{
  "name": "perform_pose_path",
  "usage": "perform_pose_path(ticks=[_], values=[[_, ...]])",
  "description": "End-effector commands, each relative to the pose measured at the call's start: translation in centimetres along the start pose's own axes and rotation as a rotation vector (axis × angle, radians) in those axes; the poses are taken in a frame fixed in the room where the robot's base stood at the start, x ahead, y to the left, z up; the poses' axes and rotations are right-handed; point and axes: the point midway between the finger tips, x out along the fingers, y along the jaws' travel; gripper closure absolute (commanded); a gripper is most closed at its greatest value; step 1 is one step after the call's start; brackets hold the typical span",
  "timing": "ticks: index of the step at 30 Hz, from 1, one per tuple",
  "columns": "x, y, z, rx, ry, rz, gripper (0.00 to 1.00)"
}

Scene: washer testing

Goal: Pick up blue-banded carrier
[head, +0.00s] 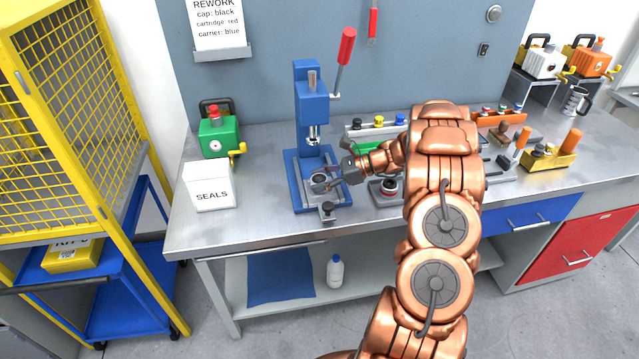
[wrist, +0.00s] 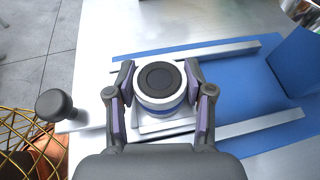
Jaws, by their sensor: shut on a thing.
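The blue-banded carrier (wrist: 160,92) is a short white cylinder with a dark round top and a blue band low on its side. In the wrist view it stands between the pads of my gripper (wrist: 160,98), which is shut on it from both sides. In the head view my gripper (head: 328,183) reaches in from the right, over the base of the blue press (head: 311,95), and the carrier shows only small there. The carrier is at a light metal block between two rails on the press base; I cannot tell whether it touches the block.
A white SEALS box (head: 210,188) and a green unit (head: 219,136) stand left of the press. A black knob (wrist: 55,104) is at the left in the wrist view. A grey fixture (head: 386,190) is right of my gripper.

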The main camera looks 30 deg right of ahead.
Motion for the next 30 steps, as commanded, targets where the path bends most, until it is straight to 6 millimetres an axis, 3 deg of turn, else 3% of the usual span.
perform_pose_path(ticks=[9,20,30], values=[[0.0,0.0,0.0,0.000,0.000,0.000,0.89],[-0.1,-0.1,0.4,-0.002,0.000,-0.001,0.90],[-1.4,-0.1,3.4,-0.005,0.001,-0.003,0.90]])
